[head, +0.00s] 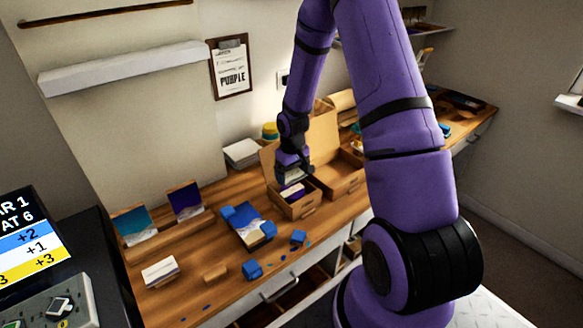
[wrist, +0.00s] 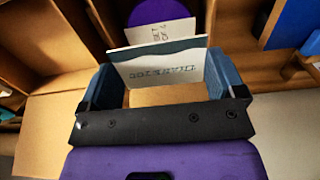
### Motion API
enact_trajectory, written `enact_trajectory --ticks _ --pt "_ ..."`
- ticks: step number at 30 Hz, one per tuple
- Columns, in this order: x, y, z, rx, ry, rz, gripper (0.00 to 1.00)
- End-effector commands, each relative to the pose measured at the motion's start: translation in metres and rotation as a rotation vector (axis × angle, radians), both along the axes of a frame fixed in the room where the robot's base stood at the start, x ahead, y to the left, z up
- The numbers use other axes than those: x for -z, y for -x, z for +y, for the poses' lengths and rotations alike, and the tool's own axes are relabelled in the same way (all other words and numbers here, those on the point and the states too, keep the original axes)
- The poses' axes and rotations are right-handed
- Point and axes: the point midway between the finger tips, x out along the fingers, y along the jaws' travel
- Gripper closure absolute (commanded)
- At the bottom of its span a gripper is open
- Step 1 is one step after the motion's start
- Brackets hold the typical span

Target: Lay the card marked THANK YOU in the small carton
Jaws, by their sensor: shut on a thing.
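My gripper (head: 292,172) is over the small carton (head: 297,209), which stands open with its flap up on the wooden bench. In the wrist view my gripper (wrist: 160,82) is shut on a white card (wrist: 157,73) with a dark green band and upside-down lettering that appears to read THANK YOU. The card sits between the two blue-grey fingers.
A larger open carton (head: 345,183) stands right beside the small one. To the left are a blue jig (head: 250,228) with blue blocks, two upright pictures (head: 185,200) and a stack of white cards (head: 160,271). White boxes (head: 241,152) stand behind.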

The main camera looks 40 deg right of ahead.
Motion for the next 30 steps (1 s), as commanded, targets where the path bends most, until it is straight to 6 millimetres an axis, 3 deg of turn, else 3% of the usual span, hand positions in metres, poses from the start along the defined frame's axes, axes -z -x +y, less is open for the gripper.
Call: enact_trajectory --ticks 15,29,30 --pt "0.046 0.0 0.0 0.0 -0.001 0.001 0.23" --pt "0.051 0.0 0.0 0.0 0.0 0.0 0.23" --pt "0.051 0.0 0.0 0.0 0.0 0.0 0.02"
